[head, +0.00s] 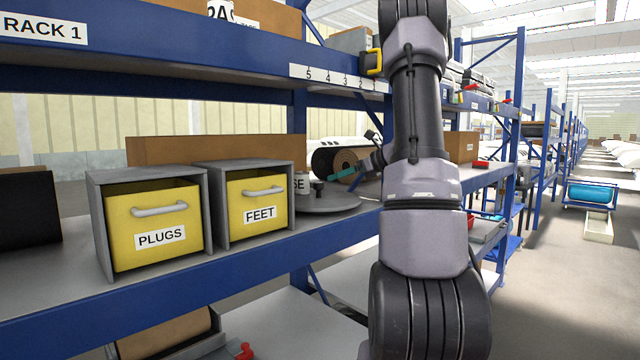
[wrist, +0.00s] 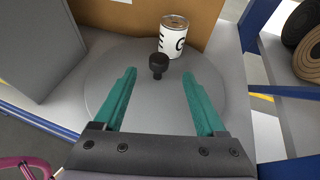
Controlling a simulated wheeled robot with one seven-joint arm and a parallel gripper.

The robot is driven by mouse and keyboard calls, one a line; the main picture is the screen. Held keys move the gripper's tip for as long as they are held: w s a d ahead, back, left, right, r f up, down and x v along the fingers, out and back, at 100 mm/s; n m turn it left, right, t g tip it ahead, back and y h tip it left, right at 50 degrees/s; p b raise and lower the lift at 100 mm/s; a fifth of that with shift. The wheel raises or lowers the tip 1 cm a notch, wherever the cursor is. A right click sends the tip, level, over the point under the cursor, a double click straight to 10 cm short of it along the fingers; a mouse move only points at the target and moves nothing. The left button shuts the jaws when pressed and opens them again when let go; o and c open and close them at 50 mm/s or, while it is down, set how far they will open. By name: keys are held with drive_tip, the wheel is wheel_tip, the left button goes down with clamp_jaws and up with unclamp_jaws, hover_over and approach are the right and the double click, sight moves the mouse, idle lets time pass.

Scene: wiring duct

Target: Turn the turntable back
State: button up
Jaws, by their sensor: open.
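The turntable (head: 327,201) is a grey round disc on the rack shelf, right of the FEET drawer. In the wrist view the turntable (wrist: 100,85) fills the middle. A dark knob (wrist: 157,64) stands up on it. A white can (wrist: 172,38) with black letters stands behind the knob, near the disc's far side; its label is only partly readable. My gripper (wrist: 160,75) is open, its two teal fingers over the disc. The knob is near the gap between the fingertips, slightly beyond them. I cannot tell whether the fingers touch anything. In the head view my arm hides part of the shelf.
Two yellow drawers, PLUGS (head: 153,222) and FEET (head: 257,201), stand in grey housings left of the turntable. A brown cardboard box (wrist: 140,14) is behind the disc. Dark rolls (wrist: 304,40) lie to the right, past a blue rack post (wrist: 262,18).

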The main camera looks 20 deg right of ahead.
sight(321, 183)
drive_tip(key=x, duration=0.7)
drive_tip(key=shift+w+a+f, duration=0.1)
drive_tip(key=shift+a+f, duration=0.05)
clamp_jaws()
idle(1.2)
